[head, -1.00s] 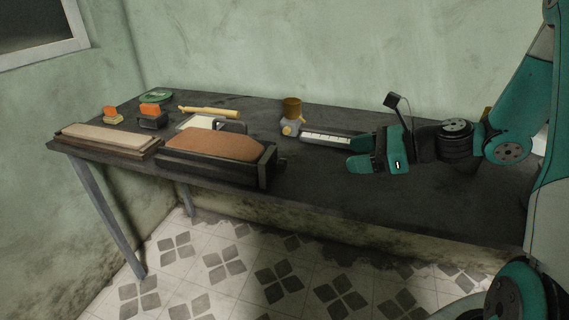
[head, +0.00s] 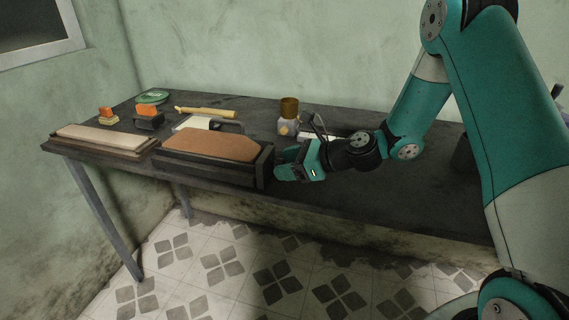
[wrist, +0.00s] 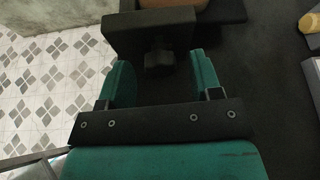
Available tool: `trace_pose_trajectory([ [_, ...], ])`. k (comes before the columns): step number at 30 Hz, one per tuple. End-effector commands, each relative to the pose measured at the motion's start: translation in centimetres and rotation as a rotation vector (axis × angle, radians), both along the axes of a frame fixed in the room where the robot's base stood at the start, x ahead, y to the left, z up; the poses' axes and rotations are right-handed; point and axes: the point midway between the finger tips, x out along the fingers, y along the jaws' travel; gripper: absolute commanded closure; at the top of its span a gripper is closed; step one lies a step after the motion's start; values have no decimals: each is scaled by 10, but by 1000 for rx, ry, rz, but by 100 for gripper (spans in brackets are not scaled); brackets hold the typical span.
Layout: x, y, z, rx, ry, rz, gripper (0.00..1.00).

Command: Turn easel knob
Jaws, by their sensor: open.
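The easel, a dark block-like frame (head: 264,168), lies near the table's front edge with a brown board (head: 210,145) on top. The easel's end also shows at the top of the wrist view (wrist: 150,33). A dark lobed knob (wrist: 158,56) sticks out from that end toward my gripper (wrist: 160,66). The knob appears between the two green fingertips, with space on both sides; I cannot tell how deep it sits. In the head view my gripper (head: 284,166) is at the easel's right end and hides the knob. My gripper is open and empty.
A pale board on a dark base (head: 100,142) lies left of the easel. Behind are orange-topped blocks (head: 147,112), a green dish (head: 152,97), a yellow tool (head: 206,112) and a grey device with a brown cup (head: 289,118).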

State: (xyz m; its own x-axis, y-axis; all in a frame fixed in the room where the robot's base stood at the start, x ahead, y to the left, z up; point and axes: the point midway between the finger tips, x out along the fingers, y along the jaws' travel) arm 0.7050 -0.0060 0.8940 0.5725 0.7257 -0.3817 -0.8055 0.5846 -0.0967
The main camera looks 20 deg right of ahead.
Motion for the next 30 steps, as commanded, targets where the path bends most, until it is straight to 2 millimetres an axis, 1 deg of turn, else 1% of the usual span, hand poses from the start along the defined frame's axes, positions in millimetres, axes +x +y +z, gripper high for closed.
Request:
trace_pose_trajectory([
  [4, 5, 6, -3, 0, 0, -1, 41],
  [12, 5, 7, -3, 1, -1, -1, 41],
  [14, 5, 7, -3, 1, -1, -1, 55],
  [15, 5, 7, -3, 1, -1, -1, 64],
  [17, 5, 7, -3, 1, -1, -1, 78],
  [18, 5, 6, -3, 1, -1, -1, 87],
  [19, 5, 6, -3, 1, -1, -1, 91],
  [26, 5, 7, -4, -8, -11, 0, 91],
  [30, 4, 7, -4, -32, -46, 1, 90],
])
